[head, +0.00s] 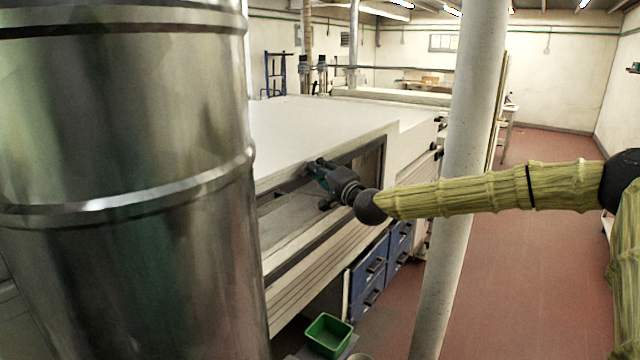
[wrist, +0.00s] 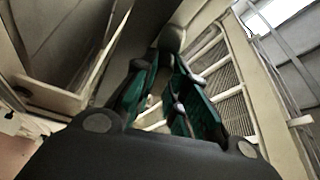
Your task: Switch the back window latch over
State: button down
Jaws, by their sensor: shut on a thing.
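My gripper (head: 318,178) reaches from the right to the side of the long white curing tunnel (head: 310,115), at the upper edge of its window opening (head: 372,160). In the wrist view my gripper (wrist: 165,85) shows its green-lined fingers closed in around something small. A rounded grey-beige piece (wrist: 172,38) shows just beyond the fingertips and looks like the back window latch. Most of the latch is hidden by the fingers, and its exact position cannot be told. In the head view my gripper covers the latch.
A large shiny metal duct (head: 125,180) fills the left of the head view. A pale post (head: 468,150) stands close to my arm. Blue drawers (head: 368,270) and a green bin (head: 328,335) are below the tunnel. The red floor (head: 540,260) at the right is clear.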

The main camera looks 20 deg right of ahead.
jog(key=shift+w+d+f+n+g+y+b, duration=0.15)
jog(key=shift+n+y+b, duration=1.3)
jog(key=shift+n+b, duration=1.7)
jog(key=shift+s+f+n+g+y+b, duration=0.1)
jog(key=shift+n+y+b, duration=1.3)
jog(key=shift+n+b, duration=1.8)
jog(key=shift+w+d+f+n+g+y+b, duration=0.15)
jog(key=shift+n+y+b, duration=1.3)
jog(key=shift+n+b, duration=1.7)
jog(key=shift+a, duration=0.1)
jog(key=c, duration=1.4)
grip_release()
jog(key=shift+c, duration=0.2)
jog(key=shift+r, duration=0.1)
